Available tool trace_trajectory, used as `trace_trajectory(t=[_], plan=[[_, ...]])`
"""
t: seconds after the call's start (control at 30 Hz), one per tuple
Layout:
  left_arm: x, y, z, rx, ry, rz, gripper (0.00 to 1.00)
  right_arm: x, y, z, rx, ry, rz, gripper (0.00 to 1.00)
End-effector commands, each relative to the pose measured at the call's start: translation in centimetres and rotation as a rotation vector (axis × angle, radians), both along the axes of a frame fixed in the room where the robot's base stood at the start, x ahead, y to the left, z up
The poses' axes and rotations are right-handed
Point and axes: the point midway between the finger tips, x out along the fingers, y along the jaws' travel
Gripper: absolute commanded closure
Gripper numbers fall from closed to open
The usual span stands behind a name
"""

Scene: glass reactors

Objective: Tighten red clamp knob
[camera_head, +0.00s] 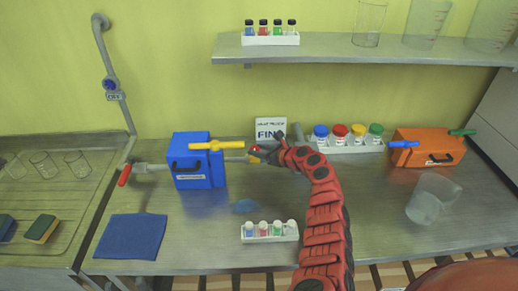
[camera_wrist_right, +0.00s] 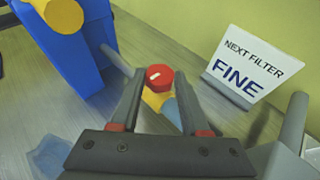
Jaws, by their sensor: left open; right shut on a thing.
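The red clamp knob (camera_wrist_right: 160,77) is round with a white mark and sits on a yellow part in the right wrist view. My right gripper (camera_wrist_right: 160,82) has its two dark fingers closed on either side of it. In the head view my right gripper (camera_head: 260,151) is at the end of the metal pipe to the right of the blue box (camera_head: 196,176), where it partly hides the yellow and red clamp. My left gripper is in neither view.
A sign reading FINE (camera_head: 270,128) stands just behind the gripper. A yellow bar handle (camera_head: 216,146) juts from the blue box. A vial rack (camera_head: 270,237) is in front, and a bottle rack (camera_head: 345,146) and orange box (camera_head: 428,150) are right. A blue cloth (camera_head: 131,237) lies front left.

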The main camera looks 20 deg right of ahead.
Motion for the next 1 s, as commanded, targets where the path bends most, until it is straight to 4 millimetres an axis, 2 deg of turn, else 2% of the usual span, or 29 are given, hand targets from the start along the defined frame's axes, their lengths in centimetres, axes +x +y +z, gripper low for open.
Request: trace_trajectory(t=[0.03, 0.27, 0.4, 0.6, 0.8, 1.0], plan=[[0.0, 0.0, 1.0, 0.0, 0.0, 0.0, 0.5, -0.1, 0.3, 0.4, -0.002, 0.004, -0.012, 1.0], [0.0, 0.0, 4.6, 0.0, 0.0, 0.0, 0.5, -0.4, 0.7, 0.6, -0.004, 0.007, -0.147, 1.0], [0.0, 0.0, 7.8, 0.0, 0.0, 0.0, 0.5, -0.5, 1.1, 0.9, -0.004, 0.008, -0.269, 1.0], [0.0, 0.0, 11.1, 0.0, 0.0, 0.0, 0.5, -0.4, 1.5, 0.8, 0.001, 0.006, -0.465, 1.0], [0.0, 0.0, 12.4, 0.0, 0.0, 0.0, 0.5, -0.3, 1.7, 0.2, 0.006, 0.007, -0.66, 1.0], [0.0, 0.0, 11.4, 0.0, 0.0, 0.0, 0.5, -0.1, 2.1, -0.3, 0.007, 0.005, -0.844, 1.0]])
